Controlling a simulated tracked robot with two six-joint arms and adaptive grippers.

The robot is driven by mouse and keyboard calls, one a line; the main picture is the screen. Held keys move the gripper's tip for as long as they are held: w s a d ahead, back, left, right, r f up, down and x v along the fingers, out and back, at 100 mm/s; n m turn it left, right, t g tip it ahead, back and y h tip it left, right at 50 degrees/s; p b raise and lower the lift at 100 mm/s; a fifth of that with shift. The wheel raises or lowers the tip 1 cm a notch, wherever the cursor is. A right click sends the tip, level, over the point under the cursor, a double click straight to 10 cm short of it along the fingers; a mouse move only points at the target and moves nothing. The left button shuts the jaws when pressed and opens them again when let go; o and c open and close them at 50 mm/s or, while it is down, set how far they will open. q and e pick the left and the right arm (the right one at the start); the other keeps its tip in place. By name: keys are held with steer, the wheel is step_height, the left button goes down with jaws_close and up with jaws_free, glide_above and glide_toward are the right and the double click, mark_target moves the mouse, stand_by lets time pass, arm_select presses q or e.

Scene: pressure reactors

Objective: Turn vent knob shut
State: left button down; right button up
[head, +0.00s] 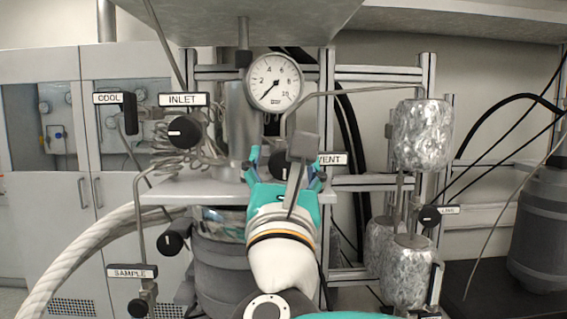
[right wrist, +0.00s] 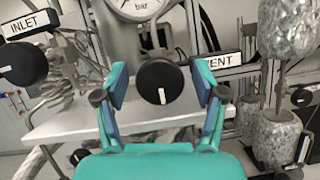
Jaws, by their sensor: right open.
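The vent knob is a round black knob with a white mark. In the right wrist view the vent knob (right wrist: 160,83) sits between the two fingers of my right gripper (right wrist: 160,98), with a gap on each side. Its white mark stands about vertical at the lower part of the face. In the head view the vent knob (head: 278,163) is mostly hidden behind my gripper and arm. My right gripper (head: 287,170) is open in front of it. The VENT label (head: 333,159) is partly covered. My left gripper is in neither view.
A pressure gauge (head: 274,80) is just above. The inlet knob (head: 184,132) with its INLET label (head: 184,99) is to the left, above a white shelf (head: 175,192). Foil-wrapped vessels (head: 423,135) and thin tubes stand to the right.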

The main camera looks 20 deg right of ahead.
steer(key=c, duration=1.1)
steer(key=shift+c, duration=0.2)
steer(key=shift+m, duration=0.3)
steer(key=shift+f+m+g+h+b, duration=0.1)
steer(key=shift+m+g+h+b, duration=0.3)
steer(key=shift+m+h+b, duration=0.9)
steer(key=m+g, duration=0.1)
steer(key=m, duration=0.4)
steer(key=shift+a+g+h, duration=0.1)
steer(key=shift+g+h, duration=0.3)
steer(key=m+g, duration=0.1)
steer(key=m, duration=0.2)
steer(key=m+g+h, duration=0.1)
steer(key=m, duration=0.2)
steer(key=m+g+p, duration=0.1)
steer(key=m+g, duration=0.1)
steer(key=m, duration=0.2)
steer(key=shift+m, duration=0.3)
steer(key=shift+m+g+y+p, duration=0.5)
steer(key=shift+m+y+p, duration=0.1)
steer(key=shift+m, duration=0.7)
